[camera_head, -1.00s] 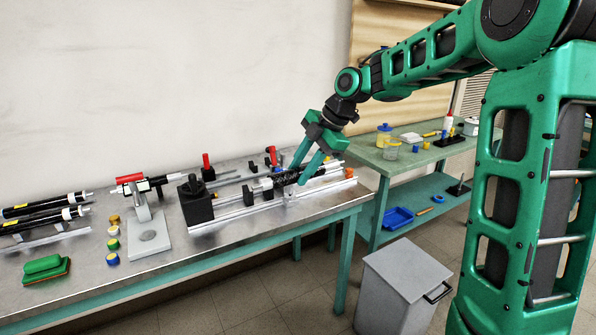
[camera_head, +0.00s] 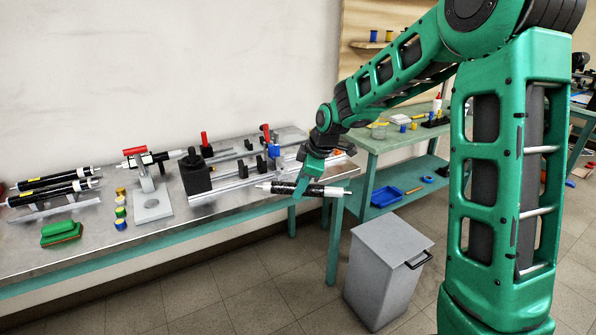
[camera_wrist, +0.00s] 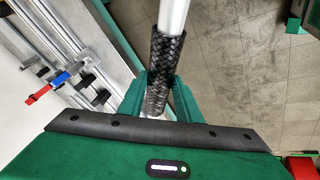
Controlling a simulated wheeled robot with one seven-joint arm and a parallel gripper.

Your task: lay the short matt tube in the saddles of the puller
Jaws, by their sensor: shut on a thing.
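My gripper (camera_head: 303,185) is shut on a dark tube (camera_head: 285,188) with a woven look and pale ends. It holds the tube sideways, in front of the table's edge and clear of the puller. In the wrist view the tube (camera_wrist: 160,68) runs between the two green fingers (camera_wrist: 158,95). The puller (camera_head: 228,187) stands on the table behind and to the left, with a tall black block and rails. Its dark saddles (camera_head: 243,172) show no tube on them. They also show at the left of the wrist view (camera_wrist: 102,96).
Two dark tubes (camera_head: 55,190) lie on a rack at far left. A grey stand (camera_head: 152,205) with a red-topped clamp, several coloured caps (camera_head: 120,212) and a green block (camera_head: 61,232) are on the table. A grey bin (camera_head: 385,265) stands on the floor, right of the table.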

